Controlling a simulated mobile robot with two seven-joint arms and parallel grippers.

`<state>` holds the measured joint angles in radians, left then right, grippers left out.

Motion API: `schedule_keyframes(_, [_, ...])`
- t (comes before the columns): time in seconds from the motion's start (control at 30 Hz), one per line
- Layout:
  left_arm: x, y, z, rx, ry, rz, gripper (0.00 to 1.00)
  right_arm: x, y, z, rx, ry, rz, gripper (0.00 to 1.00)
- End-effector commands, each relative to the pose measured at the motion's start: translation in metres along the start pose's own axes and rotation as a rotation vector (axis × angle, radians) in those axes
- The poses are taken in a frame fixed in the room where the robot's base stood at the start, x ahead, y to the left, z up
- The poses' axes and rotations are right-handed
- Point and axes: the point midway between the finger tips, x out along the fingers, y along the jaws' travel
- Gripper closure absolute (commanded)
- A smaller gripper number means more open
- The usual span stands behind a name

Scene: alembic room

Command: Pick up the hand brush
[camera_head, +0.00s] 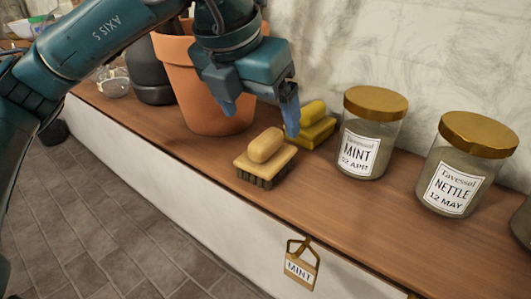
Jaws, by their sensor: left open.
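The hand brush (266,158) lies on the wooden counter, bristles down. It has a pale wooden block, a rounded tan grip on top and dark bristles. A second, yellower brush-like object (313,126) sits just behind it to the right, partly hidden by a finger. My left gripper (260,111) is open and empty above and behind the hand brush, fingers pointing down. One blue fingertip is between the two objects in the picture, the other in front of the terracotta pot. I cannot tell whether a finger touches anything. My right gripper does not show.
A terracotta pot (189,92) stands close behind my left gripper. A mint jar (370,134) and a nettle jar (464,165) stand to the right. A dark round vessel (147,74) is at the left. Bare counter (330,205) lies in front, and a mint tag (300,270) hangs below its edge.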

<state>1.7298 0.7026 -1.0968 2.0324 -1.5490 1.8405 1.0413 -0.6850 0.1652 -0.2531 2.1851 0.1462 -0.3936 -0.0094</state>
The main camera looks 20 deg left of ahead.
Motion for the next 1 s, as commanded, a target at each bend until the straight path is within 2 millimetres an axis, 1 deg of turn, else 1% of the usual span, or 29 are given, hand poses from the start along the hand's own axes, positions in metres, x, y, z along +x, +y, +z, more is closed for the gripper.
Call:
schedule_keyframes(0.03, [0.009, 0.0, 0.0, 0.0, 0.003, 0.0, 0.13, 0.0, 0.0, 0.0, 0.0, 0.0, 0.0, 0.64])
schedule_keyframes(0.1, [0.017, 0.0, 0.0, 0.001, 0.002, -0.001, 0.13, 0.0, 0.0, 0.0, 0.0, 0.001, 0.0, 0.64])
schedule_keyframes(0.27, [0.026, -0.001, 0.0, 0.002, 0.001, -0.002, 0.13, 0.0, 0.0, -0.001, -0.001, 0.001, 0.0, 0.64])
schedule_keyframes(0.33, [0.033, -0.002, -0.002, 0.002, 0.004, -0.001, 0.13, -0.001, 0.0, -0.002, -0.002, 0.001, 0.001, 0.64])
schedule_keyframes(0.5, [0.059, -0.004, -0.004, 0.001, 0.004, -0.002, 0.13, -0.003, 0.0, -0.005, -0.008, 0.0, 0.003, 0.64])
schedule_keyframes(0.6, [0.071, -0.004, -0.004, 0.001, 0.003, -0.003, 0.13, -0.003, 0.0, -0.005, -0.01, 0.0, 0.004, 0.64])
schedule_keyframes(0.7, [0.075, -0.004, -0.004, 0.002, 0.001, -0.003, 0.13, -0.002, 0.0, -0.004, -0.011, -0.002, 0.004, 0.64])
schedule_keyframes(0.9, [0.075, -0.004, -0.004, 0.002, 0.0, -0.003, 0.13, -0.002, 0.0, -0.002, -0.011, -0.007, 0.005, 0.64])
schedule_keyframes(1.0, [0.075, -0.004, -0.004, 0.002, 0.0, -0.003, 0.21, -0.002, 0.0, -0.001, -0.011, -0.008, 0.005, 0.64])
